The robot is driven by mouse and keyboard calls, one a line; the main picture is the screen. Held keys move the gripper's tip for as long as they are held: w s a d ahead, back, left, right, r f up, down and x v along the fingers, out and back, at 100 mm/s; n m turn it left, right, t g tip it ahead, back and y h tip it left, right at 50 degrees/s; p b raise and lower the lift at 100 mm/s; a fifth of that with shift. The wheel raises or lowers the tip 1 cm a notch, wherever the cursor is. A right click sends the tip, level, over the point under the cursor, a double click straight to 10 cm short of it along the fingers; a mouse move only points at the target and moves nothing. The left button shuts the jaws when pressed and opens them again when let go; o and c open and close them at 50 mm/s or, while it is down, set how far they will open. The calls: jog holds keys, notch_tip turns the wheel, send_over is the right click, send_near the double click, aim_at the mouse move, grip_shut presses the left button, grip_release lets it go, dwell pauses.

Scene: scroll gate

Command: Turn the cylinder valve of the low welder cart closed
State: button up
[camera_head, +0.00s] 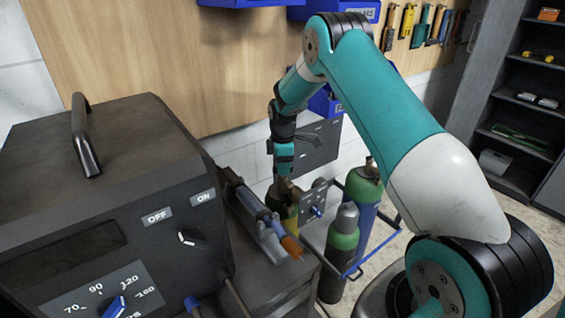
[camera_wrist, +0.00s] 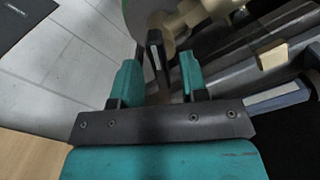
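My gripper (camera_head: 284,178) points down beside the wall, over the cart area behind the grey regulator plate. In the wrist view its two teal fingers (camera_wrist: 158,72) are apart, with visible gaps between them. A dark lever-like handle (camera_wrist: 156,50) shows between and beyond the fingertips; I cannot tell if it is touched. A beige valve fitting (camera_wrist: 195,18) lies just past it. In the head view a yellow-green cylinder (camera_head: 287,222) stands below the gripper, partly hidden. The cylinder valve itself is hidden there by the gripper and plate.
A dark welder box (camera_head: 110,180) with ON/OFF switch and dial fills the left. A torch with an orange tip (camera_head: 291,247) lies on a dark cabinet. Green-topped cylinders (camera_head: 342,240) stand right of it by a blue frame rail (camera_head: 358,268).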

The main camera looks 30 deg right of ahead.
jog(key=shift+f, duration=0.15)
jog(key=shift+c, duration=0.5)
grip_shut()
